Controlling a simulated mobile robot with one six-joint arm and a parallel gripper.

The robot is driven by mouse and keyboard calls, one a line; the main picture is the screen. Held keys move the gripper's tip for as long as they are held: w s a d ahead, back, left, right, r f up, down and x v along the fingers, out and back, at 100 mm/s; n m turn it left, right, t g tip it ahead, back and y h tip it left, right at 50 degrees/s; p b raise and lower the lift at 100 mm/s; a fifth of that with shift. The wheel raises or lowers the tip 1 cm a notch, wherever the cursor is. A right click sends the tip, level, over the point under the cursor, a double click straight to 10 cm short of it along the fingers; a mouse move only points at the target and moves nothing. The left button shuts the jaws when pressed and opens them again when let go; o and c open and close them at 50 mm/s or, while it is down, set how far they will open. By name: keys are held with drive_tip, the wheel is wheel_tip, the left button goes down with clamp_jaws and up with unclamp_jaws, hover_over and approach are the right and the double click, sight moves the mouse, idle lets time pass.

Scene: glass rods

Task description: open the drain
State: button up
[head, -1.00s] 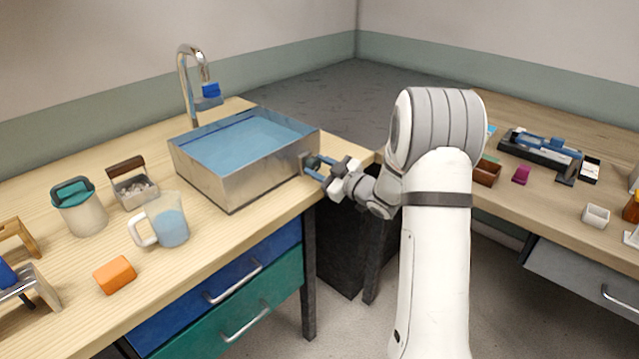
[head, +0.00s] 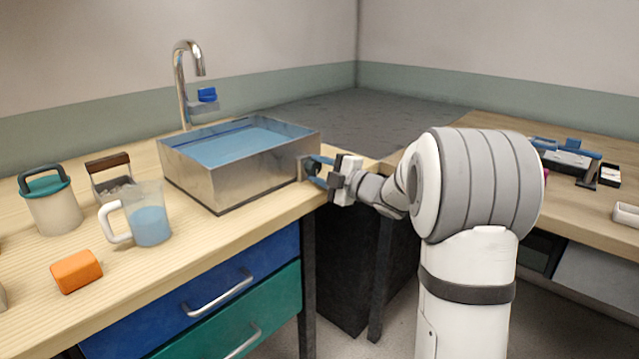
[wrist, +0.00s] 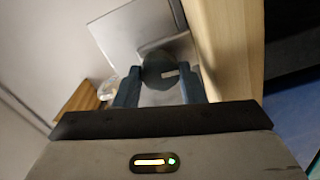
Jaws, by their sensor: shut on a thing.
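The steel basin (head: 225,177) stands on the wooden counter and holds blue water (head: 240,145). A dark round knob, the drain handle (wrist: 158,68), is on the basin's right end wall. It also shows in the head view, partly hidden by my fingers. My gripper (head: 316,172) reaches in from the right at the counter's edge. In the wrist view my gripper's two blue fingers (wrist: 160,86) stand on either side of the knob and are shut on it. A pale bar mark shows on the knob's face.
A chrome tap (head: 183,85) rises behind the basin, with a blue-topped block (head: 207,98) near it. A measuring jug (head: 150,222), a teal-lidded canister (head: 50,203) and an orange block (head: 76,271) stand left. Drawers (head: 205,300) are below; another bench (head: 580,210) is at right.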

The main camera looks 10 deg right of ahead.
drive_tip(key=shift+n+b, duration=0.6)
drive_tip(key=shift+n, duration=0.1)
drive_tip(key=o, duration=1)
drive_tip(key=shift+f, duration=0.1)
